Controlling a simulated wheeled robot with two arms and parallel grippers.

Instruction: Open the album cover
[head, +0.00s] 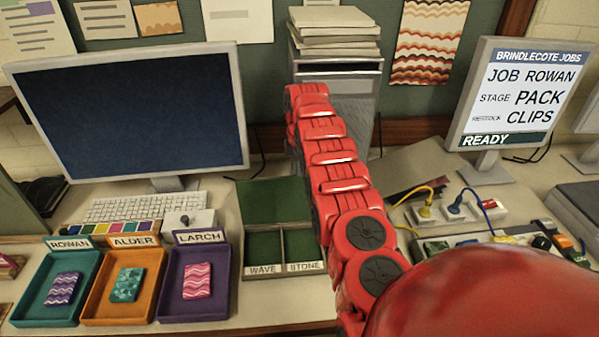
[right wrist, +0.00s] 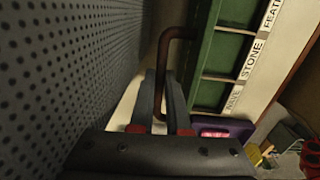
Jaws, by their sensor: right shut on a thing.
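The album (head: 285,270) lies in the middle of the desk, with green compartments and labels WAVE and STONE. Its dark green cover (head: 268,203) shows behind the compartments, away from them; its exact tilt is unclear. My right arm hides the album's right part. In the right wrist view the album's label edge (right wrist: 246,75) is at the upper right. My right gripper (right wrist: 161,90) is shut on a thin brownish bent handle (right wrist: 178,33) that runs toward the green cover side. In the head view the right fingers are hidden behind my arm. My left gripper is not in view.
Teal (head: 47,317), orange (head: 118,315) and purple (head: 192,311) trays with patterned pieces stand left of the album. A keyboard (head: 140,207) and monitor (head: 130,110) are behind them. A grey cabinet (head: 350,90) is behind my arm; cables and plugs (head: 455,210) lie right.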

